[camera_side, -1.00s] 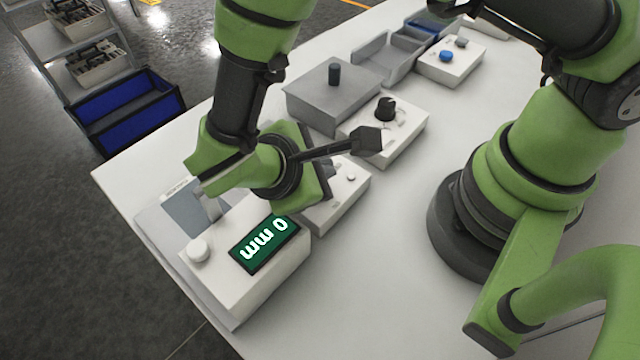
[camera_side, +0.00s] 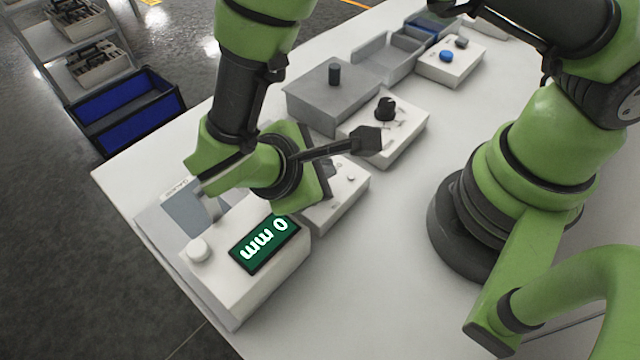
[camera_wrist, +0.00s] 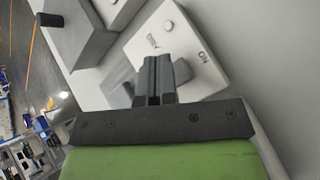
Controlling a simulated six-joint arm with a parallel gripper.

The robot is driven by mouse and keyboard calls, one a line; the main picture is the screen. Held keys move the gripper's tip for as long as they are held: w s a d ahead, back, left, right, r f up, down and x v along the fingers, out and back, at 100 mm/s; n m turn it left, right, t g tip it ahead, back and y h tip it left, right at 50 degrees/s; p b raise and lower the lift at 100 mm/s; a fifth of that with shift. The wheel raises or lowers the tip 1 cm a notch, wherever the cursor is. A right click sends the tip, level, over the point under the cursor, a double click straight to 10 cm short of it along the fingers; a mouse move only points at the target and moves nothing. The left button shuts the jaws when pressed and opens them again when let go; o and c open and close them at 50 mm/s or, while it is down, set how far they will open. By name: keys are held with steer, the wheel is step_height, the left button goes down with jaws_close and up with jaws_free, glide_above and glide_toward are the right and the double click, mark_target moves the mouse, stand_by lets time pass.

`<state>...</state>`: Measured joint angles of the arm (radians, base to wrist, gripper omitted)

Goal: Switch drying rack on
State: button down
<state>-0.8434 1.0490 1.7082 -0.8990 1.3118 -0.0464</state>
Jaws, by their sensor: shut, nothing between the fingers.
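The drying rack's white control box shows in the wrist view (camera_wrist: 205,72) with the marks "DRY" and "ON" and a small round white knob or lamp (camera_wrist: 168,27). In the side view the box (camera_side: 345,203) is partly covered by my wrist. My gripper (camera_wrist: 159,62) is shut and empty, its fingertips over the box just below the "DRY" mark. I cannot tell whether the tips touch the box. In the side view my fingertips are hidden.
A gauge box (camera_side: 225,282) with a green "0 mm" display and white knob stands close in front. Behind are a box with a black dial (camera_side: 408,137), a grey box with a peg (camera_side: 315,98), and a blue-button box (camera_side: 462,69).

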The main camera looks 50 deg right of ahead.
steer(key=shift+f, duration=0.15)
stand_by(0.7)
steer(key=shift+s+f, duration=0.1)
steer(key=shift+f, duration=0.2)
steer(key=shift+f, duration=0.2)
stand_by(0.7)
steer(key=shift+r, duration=0.15)
steer(key=shift+r, duration=0.5)
steer(key=shift+w+r, duration=0.2)
steer(key=shift+r, duration=1.05)
steer(key=shift+w+r, duration=0.2)
steer(key=shift+r, duration=1.05)
